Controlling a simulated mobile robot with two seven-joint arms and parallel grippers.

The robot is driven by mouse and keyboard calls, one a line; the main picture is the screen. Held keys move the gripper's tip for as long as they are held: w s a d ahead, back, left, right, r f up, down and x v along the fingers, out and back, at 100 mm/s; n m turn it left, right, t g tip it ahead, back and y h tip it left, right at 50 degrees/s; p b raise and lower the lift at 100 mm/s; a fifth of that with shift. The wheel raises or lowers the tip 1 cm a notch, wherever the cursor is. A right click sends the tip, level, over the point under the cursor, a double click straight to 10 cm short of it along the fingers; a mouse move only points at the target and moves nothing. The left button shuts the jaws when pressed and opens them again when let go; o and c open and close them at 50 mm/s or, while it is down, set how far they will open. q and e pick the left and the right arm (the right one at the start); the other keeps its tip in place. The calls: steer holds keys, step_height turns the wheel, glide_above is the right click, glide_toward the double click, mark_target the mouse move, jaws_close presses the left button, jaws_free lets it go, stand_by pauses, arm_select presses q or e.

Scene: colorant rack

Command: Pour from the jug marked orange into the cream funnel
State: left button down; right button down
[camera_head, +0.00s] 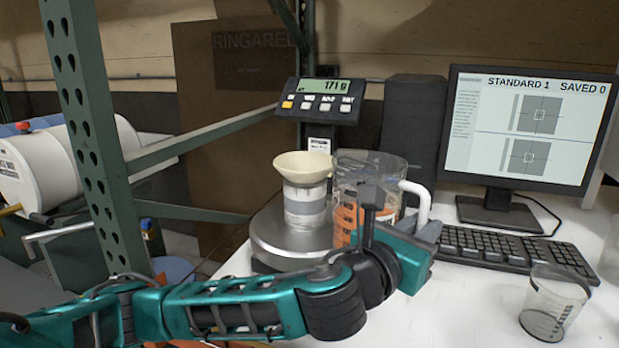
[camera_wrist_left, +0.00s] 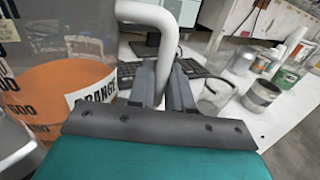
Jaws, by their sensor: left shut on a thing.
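The funnel sits on a grey and white container (camera_head: 305,206) on the round scale plate (camera_head: 275,240). My left gripper (camera_head: 426,232) is shut on the jug's handle; the left wrist view shows the handle (camera_wrist_left: 166,45) between the fingers. There the jug (camera_wrist_left: 60,95) fills the left side, with a label reading "RANGE" partly visible. My wrist hides the jug's base, so I cannot tell whether it is lifted.
The scale display (camera_head: 322,98) reads about 171 g. A monitor (camera_head: 530,130) and keyboard (camera_head: 515,253) stand right of the jug. An empty clear beaker (camera_head: 553,305) stands at front right. A green rack post (camera_head: 95,140) rises at left. The front white tabletop is mostly clear.

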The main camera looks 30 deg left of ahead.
mark_target(406, 182)
arm_select(q)
steer(key=shift+r, duration=0.2)
steer(key=shift+a+r+n, duration=0.15)
steer(key=shift+r+n, duration=0.3)
steer(key=shift+r, duration=0.25)
steer(key=shift+a+r+n, duration=0.15)
steer(key=shift+r+n, duration=0.3)
steer(key=shift+r, duration=0.2)
steer(key=r+n+p, duration=0.1)
steer(key=r, duration=0.2)
steer(key=a+r+n+p, duration=0.1)
steer(key=r, duration=0.2)
steer(key=a+r+n+p, duration=0.1)
steer(key=r, duration=0.2)
steer(key=shift+w+a+n, duration=0.25)
steer(key=shift+n, duration=0.15)
steer(key=shift+w+a+r+n, duration=0.1)
steer(key=shift+a+r+n, duration=0.35)
steer(key=shift+r, duration=0.15)
steer(key=shift+w+a+r+n, duration=0.25)
steer(key=shift+a+r+n, duration=0.75)
steer(key=shift+r+n, duration=0.15)
steer(key=shift+w+a+r+n+b, duration=0.1)
steer(key=shift+a+r+n+b, duration=0.2)
steer(key=shift+a+r+n, duration=0.5)
steer(key=shift+r+n, duration=0.15)
steer(key=shift+n, duration=0.35)
stand_by(2.0)
